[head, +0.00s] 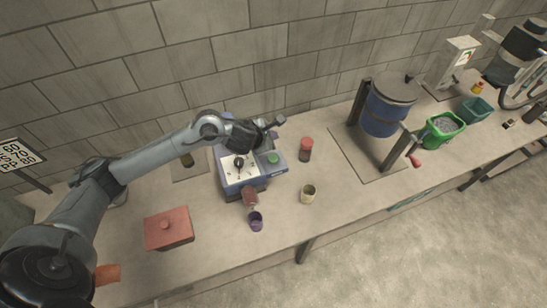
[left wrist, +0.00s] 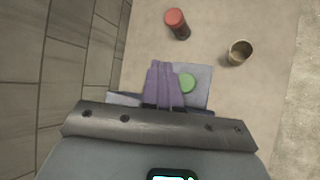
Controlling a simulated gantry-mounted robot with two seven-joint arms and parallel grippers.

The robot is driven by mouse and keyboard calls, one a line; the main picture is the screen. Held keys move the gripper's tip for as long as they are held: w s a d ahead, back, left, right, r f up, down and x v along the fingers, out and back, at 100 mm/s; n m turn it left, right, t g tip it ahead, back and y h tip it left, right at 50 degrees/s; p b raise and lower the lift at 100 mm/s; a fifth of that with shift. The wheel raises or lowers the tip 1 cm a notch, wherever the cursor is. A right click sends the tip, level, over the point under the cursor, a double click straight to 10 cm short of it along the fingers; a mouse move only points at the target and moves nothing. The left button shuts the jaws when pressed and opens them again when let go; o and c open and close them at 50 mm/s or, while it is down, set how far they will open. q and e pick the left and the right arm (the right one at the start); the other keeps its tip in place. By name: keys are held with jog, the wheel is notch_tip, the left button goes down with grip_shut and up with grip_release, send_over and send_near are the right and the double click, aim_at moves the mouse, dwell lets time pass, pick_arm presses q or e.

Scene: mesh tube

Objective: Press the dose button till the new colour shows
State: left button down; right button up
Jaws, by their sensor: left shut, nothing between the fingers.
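The blue dosing machine (head: 238,180) stands on the counter, with a pale top panel and a black knob. Its round green button (head: 272,157) is on the right part of the top; it also shows in the left wrist view (left wrist: 187,82). My left gripper (head: 271,139) is shut and empty above the machine, close to the button. In the left wrist view its purple fingers (left wrist: 163,68) lie just left of the button; I cannot tell any contact. A reddish cup (head: 250,196) is at the machine's front, its contents unclear.
A purple cup (head: 256,222), a beige cup (head: 308,194) and a red-lidded jar (head: 305,150) stand near the machine. A red box (head: 168,229) is at left. A blue drum (head: 385,112) and a green basket (head: 442,129) are further right. A block wall runs behind.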

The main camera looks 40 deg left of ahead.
pick_arm(q)
jog(key=shift+f, duration=0.15)
jog(key=b, duration=0.6)
send_over(275, 155)
jog(key=s, duration=0.2)
notch_tip(275, 155, down, 8)
jog(key=shift+d+r, duration=0.15)
jog(key=shift+r, duration=0.05)
jog(key=shift+f+b, duration=0.5)
jog(key=shift+b, duration=0.2)
dwell(1.1)
jog(key=shift+f+b, duration=0.4)
jog(key=shift+b, duration=0.15)
jog(key=shift+f+b, duration=0.85)
dwell(0.9)
jog(key=shift+r, duration=0.15)
jog(key=shift+r+p, duration=0.95)
jog(key=shift+r, duration=0.15)
